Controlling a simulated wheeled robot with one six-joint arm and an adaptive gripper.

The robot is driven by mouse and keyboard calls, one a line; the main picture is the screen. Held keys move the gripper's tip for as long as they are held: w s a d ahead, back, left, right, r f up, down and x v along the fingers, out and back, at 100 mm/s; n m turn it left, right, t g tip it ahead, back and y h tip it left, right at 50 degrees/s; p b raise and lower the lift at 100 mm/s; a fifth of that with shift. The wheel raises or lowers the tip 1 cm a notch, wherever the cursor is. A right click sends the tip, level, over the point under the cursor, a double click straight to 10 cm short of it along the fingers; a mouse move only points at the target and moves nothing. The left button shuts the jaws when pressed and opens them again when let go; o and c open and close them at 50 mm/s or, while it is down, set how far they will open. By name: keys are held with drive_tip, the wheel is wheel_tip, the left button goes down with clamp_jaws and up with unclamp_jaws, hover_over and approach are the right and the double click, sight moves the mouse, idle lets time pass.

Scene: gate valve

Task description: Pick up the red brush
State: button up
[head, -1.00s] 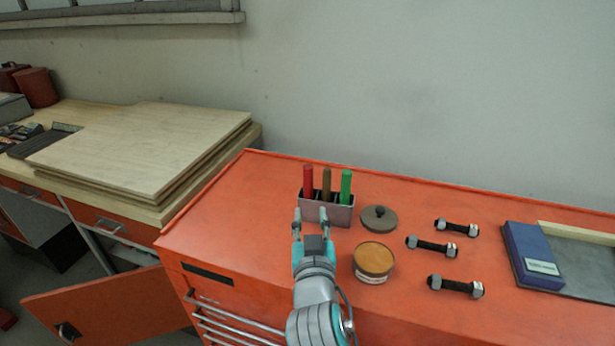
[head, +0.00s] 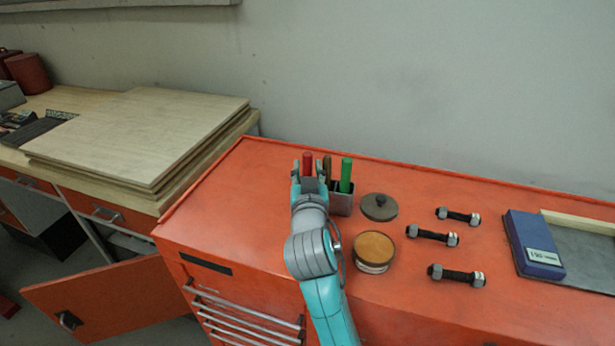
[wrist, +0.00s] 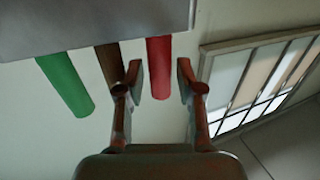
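The red brush (head: 307,165) stands upright in a grey metal holder (head: 342,203) on the orange cabinet. Only its red handle shows. A brown handle (head: 327,167) and a green handle (head: 346,174) stand to its right in the same holder. My gripper (head: 308,172) is at the red handle, with one finger on each side. In the wrist view the red handle (wrist: 159,67) lies between the two open fingers (wrist: 160,82), with a visible gap on both sides. The brown handle is close outside the left finger there. The brush's lower end is hidden in the holder.
A round dark lid (head: 379,207) and a tin with an orange-brown top (head: 374,250) lie to the right. Several black bolts with nuts (head: 432,236) and a blue box (head: 534,245) are farther right. The cabinet top left of the holder is clear.

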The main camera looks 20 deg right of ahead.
drive_tip(key=shift+x, duration=0.95)
clamp_jaws()
drive_tip(key=shift+r, duration=0.1)
wheel_tip(320, 180, up, 10)
drive_tip(key=shift+f, duration=0.1)
